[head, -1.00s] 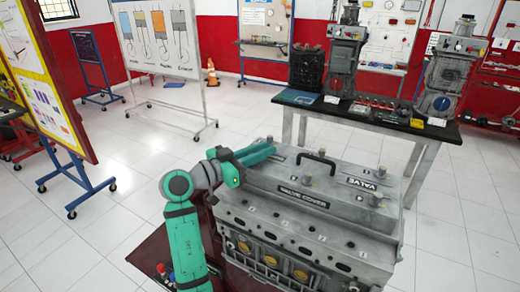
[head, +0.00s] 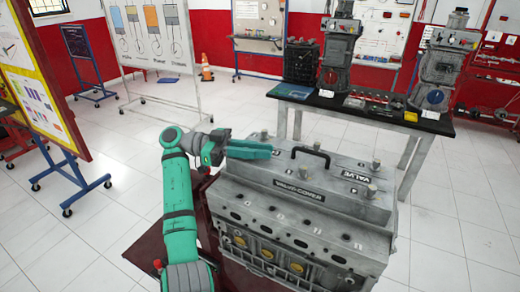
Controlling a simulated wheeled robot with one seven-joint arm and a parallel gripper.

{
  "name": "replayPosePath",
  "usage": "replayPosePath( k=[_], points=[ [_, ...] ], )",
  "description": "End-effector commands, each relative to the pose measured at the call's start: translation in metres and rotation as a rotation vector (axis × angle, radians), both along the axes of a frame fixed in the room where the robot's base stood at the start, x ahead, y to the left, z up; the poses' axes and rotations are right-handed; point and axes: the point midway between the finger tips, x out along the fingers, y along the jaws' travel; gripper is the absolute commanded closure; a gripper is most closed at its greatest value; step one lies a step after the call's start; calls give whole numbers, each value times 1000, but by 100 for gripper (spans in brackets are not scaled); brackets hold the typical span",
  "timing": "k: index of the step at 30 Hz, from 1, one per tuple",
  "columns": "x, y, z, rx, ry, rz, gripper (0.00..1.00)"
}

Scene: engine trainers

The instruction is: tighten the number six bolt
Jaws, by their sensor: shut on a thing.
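The grey engine block (head: 300,240) has a valve cover (head: 335,190) on top with a black handle (head: 310,151). Several bolts stand up from the cover, among them a right front bolt (head: 371,190), a right back bolt (head: 375,166) and a middle back bolt (head: 317,147). Small number marks lie by some bolts, too small to read surely. My gripper (head: 268,151) lies low over the cover's left end, its green fingers pointing right. It is shut on what seems to be a bolt there, which the fingers hide.
A dark table (head: 370,112) with engine parts and tools stands behind the engine. A whiteboard (head: 155,50) on wheels and a yellow-edged display board (head: 35,85) are at the left. The tiled floor is open left and right.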

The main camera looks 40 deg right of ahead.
Motion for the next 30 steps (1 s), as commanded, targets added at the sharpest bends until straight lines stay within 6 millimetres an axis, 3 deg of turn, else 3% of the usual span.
replayPosePath(
  k=[12,30],
  points=[
    [-3,4,-1,5,0,-144,100],
    [-5,4,-2,5,0,-180,100]
  ],
)
